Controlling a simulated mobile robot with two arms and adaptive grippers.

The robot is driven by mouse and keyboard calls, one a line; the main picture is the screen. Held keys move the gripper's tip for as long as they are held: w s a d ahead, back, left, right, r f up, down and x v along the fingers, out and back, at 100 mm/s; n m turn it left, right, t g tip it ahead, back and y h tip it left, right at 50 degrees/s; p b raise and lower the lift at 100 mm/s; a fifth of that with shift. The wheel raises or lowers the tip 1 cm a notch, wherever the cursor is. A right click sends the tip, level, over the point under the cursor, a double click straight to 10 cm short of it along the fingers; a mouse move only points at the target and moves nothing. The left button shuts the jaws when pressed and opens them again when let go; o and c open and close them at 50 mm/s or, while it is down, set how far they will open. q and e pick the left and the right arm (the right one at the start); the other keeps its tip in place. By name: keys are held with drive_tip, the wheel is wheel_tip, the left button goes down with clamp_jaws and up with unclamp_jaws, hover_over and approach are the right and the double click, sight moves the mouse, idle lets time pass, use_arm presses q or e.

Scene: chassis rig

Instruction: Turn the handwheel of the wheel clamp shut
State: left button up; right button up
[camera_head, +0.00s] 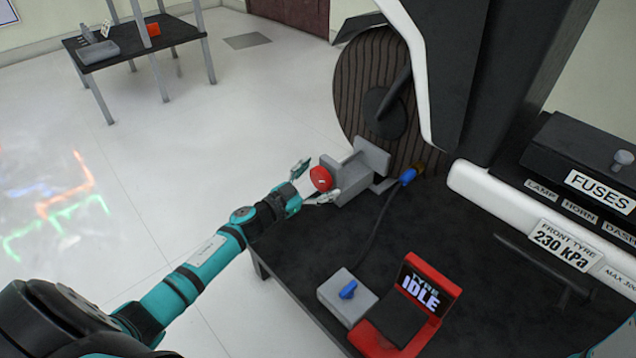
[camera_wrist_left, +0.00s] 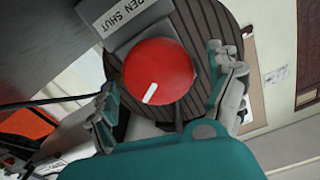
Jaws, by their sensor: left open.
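The wheel clamp (camera_head: 352,178) is a grey block with an upright jaw, standing on the black table against the lower part of the ribbed tyre (camera_head: 356,82). Its red round handwheel (camera_head: 321,178) faces my left arm. In the left wrist view the handwheel (camera_wrist_left: 158,72) carries a white mark at its lower left, and a label reading "...PEN SHUT" (camera_wrist_left: 119,14) sits on the clamp above it. My left gripper (camera_head: 311,183) is open, with one finger on each side of the handwheel, and no grip on it shows. My right gripper is not in view.
On the black table (camera_head: 318,258) stand a grey box with a blue knob (camera_head: 347,292) and a red tyre display reading "IDLE" (camera_head: 424,296). A dark hose (camera_head: 377,222) with a blue fitting runs between. A fuse box (camera_head: 585,165) is at right.

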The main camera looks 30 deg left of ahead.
use_arm(q)
drive_tip(key=shift+c, duration=0.5)
drive_tip(key=c, duration=1.1)
